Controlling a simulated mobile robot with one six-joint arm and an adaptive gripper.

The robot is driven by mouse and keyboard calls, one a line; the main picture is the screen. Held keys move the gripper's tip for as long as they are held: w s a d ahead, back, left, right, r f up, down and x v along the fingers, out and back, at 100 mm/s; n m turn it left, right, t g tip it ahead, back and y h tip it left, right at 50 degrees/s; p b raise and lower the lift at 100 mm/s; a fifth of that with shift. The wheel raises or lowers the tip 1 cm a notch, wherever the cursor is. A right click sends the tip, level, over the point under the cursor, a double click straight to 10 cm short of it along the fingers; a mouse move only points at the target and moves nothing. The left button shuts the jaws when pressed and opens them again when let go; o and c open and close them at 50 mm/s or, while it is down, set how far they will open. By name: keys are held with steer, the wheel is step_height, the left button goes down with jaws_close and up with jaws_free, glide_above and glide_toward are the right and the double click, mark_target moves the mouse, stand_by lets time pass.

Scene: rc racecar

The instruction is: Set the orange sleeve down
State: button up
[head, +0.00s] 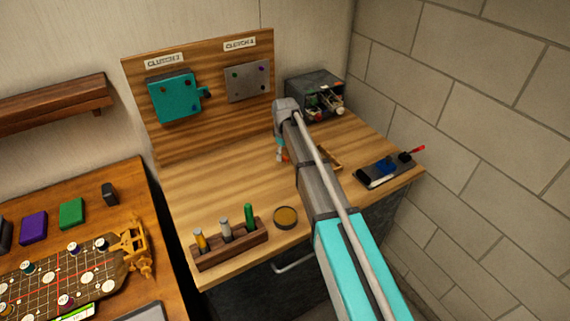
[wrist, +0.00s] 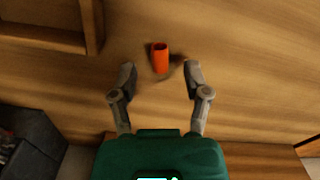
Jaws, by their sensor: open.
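The orange sleeve (wrist: 160,60) shows in the wrist view as a short tube with a dark opening at its top end. It seems to stand on the wooden bench top, with a shadow beside it. My gripper (wrist: 160,74) is open. Its two fingers are spread to the left and right of the sleeve's lower end, with a gap on each side. In the head view my gripper (head: 279,152) is low over the bench, mostly hidden behind my arm. A small orange patch of the sleeve (head: 285,157) shows beside it.
A wooden tray (head: 334,163) lies right of my arm; its corner is in the wrist view (wrist: 92,27). A dark parts box (head: 299,88) stands behind. A black tray (head: 402,172) is at right. A peg rack (head: 230,248) and round tin (head: 285,217) are in front. Bench left is clear.

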steer(key=shift+f+b, duration=0.35)
steer(key=shift+f, duration=0.2)
steer(key=shift+c, duration=0.2)
steer(key=c, duration=0.8)
steer(key=shift+o, duration=0.2)
steer(key=shift+r, duration=0.15)
step_height(320, 180, up, 3)
steer(key=p, duration=0.3)
steer(key=shift+f, duration=0.2)
steer(key=s+d+r+p, duration=0.3)
steer(key=s+r+p, duration=0.7)
steer(key=s, duration=0.3)
steer(key=shift+s+d, duration=0.2)
steer(key=shift+s, duration=0.1)
